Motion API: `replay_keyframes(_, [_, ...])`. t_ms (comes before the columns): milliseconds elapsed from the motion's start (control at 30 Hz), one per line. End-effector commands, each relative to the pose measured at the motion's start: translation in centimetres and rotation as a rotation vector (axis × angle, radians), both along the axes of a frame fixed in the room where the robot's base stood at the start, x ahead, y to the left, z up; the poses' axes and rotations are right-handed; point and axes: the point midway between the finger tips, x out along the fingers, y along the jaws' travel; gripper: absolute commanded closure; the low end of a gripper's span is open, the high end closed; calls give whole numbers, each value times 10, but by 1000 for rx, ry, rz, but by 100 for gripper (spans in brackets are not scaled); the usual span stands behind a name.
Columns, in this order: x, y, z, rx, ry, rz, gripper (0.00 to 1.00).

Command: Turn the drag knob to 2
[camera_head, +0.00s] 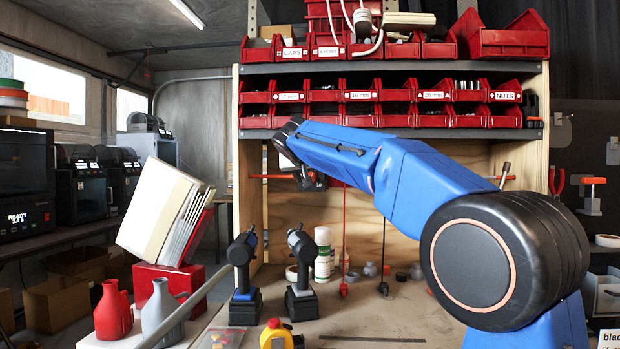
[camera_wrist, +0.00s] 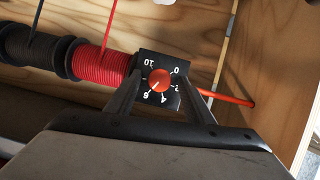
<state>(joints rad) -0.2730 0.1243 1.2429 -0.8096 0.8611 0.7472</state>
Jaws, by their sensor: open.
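The drag knob (camera_wrist: 160,80) is a round red knob on a small black plate (camera_wrist: 150,65) with white numbers around it, in the middle of the wrist view. A faint pale mark on the knob seems to point to the lower left, near the number beside 4; the exact reading is too small to tell. My gripper (camera_wrist: 160,98) is open, with one dark finger on each side of the plate. I cannot tell whether the fingers touch it. In the head view my wrist end (camera_head: 289,135) is in front of the shelf rack, by the red rod.
Red and black cord spools (camera_wrist: 98,63) sit left of the plate on a red rod (camera_wrist: 228,97). Bins (camera_head: 345,95) fill the shelves above. Two power drills (camera_head: 243,280) and a white bottle (camera_head: 322,255) stand on the bench below.

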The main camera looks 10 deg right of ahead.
Motion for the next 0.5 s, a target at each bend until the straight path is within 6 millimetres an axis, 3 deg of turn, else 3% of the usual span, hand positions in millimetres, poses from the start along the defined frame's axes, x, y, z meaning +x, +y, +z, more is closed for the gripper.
replay_keyframes(400, [7,-3,-3,1,-1,1,52])
replay_keyframes(433, [7,-3,-3,1,-1,1,55])
replay_keyframes(500, [7,-3,-3,1,-1,1,71])
